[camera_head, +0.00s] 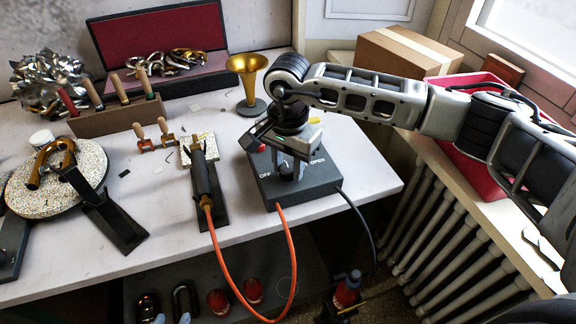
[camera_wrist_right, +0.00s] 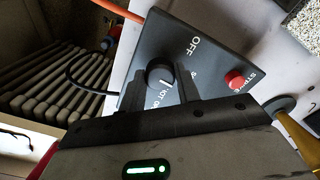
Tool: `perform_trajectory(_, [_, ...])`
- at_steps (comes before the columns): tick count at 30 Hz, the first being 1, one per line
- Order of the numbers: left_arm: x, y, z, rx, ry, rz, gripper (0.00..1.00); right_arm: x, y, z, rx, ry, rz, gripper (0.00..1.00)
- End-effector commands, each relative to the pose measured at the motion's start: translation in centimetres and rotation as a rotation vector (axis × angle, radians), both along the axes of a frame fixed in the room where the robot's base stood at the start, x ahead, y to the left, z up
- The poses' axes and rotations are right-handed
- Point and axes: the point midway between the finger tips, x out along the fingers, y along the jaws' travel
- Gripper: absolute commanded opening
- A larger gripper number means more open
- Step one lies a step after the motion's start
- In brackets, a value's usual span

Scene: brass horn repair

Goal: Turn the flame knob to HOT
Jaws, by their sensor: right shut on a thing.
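The dark control box (camera_head: 330,183) sits at the right front of the table, with OFF on its left and OPEN on its right. The wrist view also shows the box (camera_wrist_right: 215,45), a red button (camera_wrist_right: 234,80) and a HOT label. The black flame knob (camera_wrist_right: 159,74) stands on its top with a white mark on the side nearer my fingers; its exact setting is hard to read. My right gripper (camera_head: 289,168) points down over the box and is shut on the knob, partly hiding the labels. The knob is hidden in the head view. My left gripper is not in view.
A torch (camera_head: 203,180) lies on a black stand left of the box, its orange hose (camera_head: 219,255) hanging over the table edge. A brass horn bell (camera_head: 248,70) stands behind my gripper. A red crate (camera_head: 470,160) and radiator (camera_head: 450,250) are at the right.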

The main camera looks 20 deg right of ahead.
Motion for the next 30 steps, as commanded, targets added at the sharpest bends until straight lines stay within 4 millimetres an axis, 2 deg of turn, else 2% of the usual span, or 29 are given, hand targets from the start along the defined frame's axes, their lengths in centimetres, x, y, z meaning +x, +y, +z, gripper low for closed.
perform_trajectory(19, [0.1, -0.7, -2.7, -0.016, -0.008, -0.018, 0.36, 0.0, 0.0, -0.2, 0.002, -0.003, -0.58, 0.1])
perform_trajectory(30, [0.4, -1.0, -2.9, -0.039, -0.028, -0.019, 0.36, 0.1, 0.0, 0.0, 0.001, -0.003, -0.838, 0.1])
